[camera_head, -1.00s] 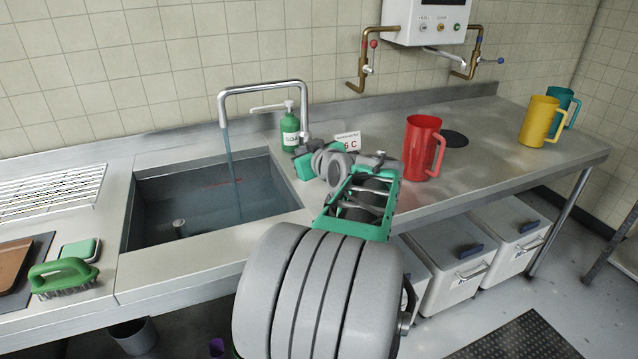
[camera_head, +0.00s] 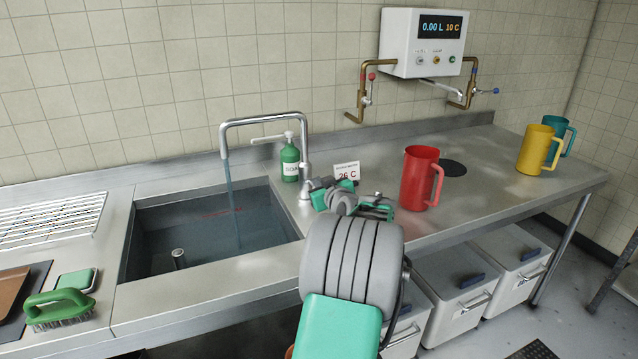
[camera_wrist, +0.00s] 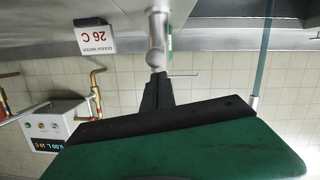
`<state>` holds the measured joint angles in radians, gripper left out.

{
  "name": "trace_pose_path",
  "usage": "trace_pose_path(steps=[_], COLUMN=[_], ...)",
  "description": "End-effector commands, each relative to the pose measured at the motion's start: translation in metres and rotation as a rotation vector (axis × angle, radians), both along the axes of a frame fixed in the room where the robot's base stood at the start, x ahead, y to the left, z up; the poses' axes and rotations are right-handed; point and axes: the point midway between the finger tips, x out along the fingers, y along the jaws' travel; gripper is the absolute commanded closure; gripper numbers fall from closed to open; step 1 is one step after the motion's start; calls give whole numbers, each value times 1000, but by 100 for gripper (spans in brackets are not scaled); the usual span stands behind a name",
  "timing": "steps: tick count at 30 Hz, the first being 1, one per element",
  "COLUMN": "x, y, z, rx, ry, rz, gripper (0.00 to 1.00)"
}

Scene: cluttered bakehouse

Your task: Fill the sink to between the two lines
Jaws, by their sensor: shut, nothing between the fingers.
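The sink (camera_head: 128,262) is a steel basin set in the counter, with bluish water in it and an upright drain piece (camera_head: 178,258). A reddish line mark (camera_head: 222,212) shows faintly on its back wall; I cannot make out a second line. The chrome tap (camera_head: 262,118) arches over the sink and a thin water stream (camera_head: 231,195) runs from its spout. My gripper (camera_head: 318,190) is shut and empty, close to the foot of the tap. In the wrist view its dark fingertips (camera_wrist: 157,78) point at the tap's post (camera_wrist: 157,42); contact is unclear.
A green soap bottle (camera_head: 290,162) and a sign reading 26 C (camera_head: 346,173) stand close to the tap. A red jug (camera_head: 420,178) is right of my arm. Yellow (camera_head: 535,150) and teal (camera_head: 567,135) jugs stand farther right. A green brush (camera_head: 58,305) lies left of the sink.

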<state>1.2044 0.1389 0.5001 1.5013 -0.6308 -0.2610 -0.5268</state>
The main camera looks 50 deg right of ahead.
Motion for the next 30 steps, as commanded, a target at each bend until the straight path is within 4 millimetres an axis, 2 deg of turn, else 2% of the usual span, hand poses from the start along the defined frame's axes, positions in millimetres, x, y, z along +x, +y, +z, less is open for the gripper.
trace_pose_path(steps=[14, 30], x=[-1, -8], y=[0, 4], z=[-7, -48], rx=[-5, -67], ry=[-7, -108], rz=[0, 0], gripper=[100, 100])
